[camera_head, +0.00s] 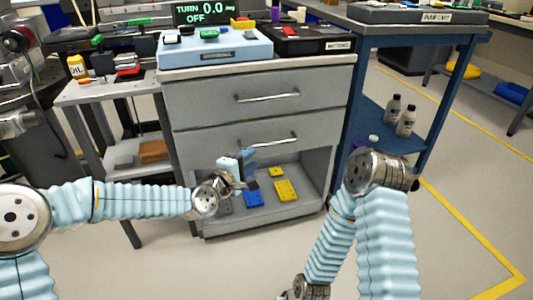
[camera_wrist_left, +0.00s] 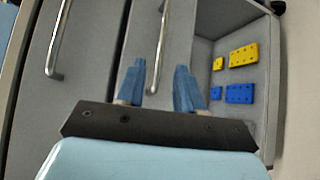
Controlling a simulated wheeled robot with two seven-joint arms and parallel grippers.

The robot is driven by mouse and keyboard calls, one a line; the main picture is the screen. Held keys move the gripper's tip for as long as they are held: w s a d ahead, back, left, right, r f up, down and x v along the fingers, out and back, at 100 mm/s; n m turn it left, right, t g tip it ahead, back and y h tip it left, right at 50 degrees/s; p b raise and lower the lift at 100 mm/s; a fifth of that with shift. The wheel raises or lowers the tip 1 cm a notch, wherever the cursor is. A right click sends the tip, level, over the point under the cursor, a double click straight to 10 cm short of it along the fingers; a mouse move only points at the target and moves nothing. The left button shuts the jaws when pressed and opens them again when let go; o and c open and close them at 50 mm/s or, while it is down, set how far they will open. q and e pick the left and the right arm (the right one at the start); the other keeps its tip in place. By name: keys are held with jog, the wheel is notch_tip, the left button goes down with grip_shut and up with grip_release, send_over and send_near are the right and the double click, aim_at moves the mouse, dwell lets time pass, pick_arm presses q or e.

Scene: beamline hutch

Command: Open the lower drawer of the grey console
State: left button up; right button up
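The grey console (camera_head: 185,122) has two drawers above an open bay. The lower drawer (camera_head: 203,143) looks shut, its front level with the upper one. Its bar handle (camera_head: 268,142) is silver and runs across the front. My left gripper (camera_head: 247,171) is in front of the console, just below that handle in the head view, and looks empty. In the left wrist view the lower drawer's handle (camera_wrist_left: 162,45) runs down toward the gap between the two spread blue fingers (camera_wrist_left: 159,85). I cannot tell whether they touch it. My right gripper is out of view.
The upper drawer's handle (camera_head: 267,97) is above. Yellow blocks (camera_head: 286,190) and blue blocks (camera_head: 253,198) lie in the open bay. A blue cart with bottles (camera_head: 406,121) stands at right, a side table (camera_head: 90,92) at left. My right arm crosses the floor in front, right.

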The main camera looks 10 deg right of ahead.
aim_at(270, 144)
pick_arm(q)
jog(key=x, duration=1.2)
jog(key=shift+w+d+f, duration=0.15)
jog(key=shift+w+d, duration=0.1)
jog(key=shift+w, duration=0.05)
grip_shut()
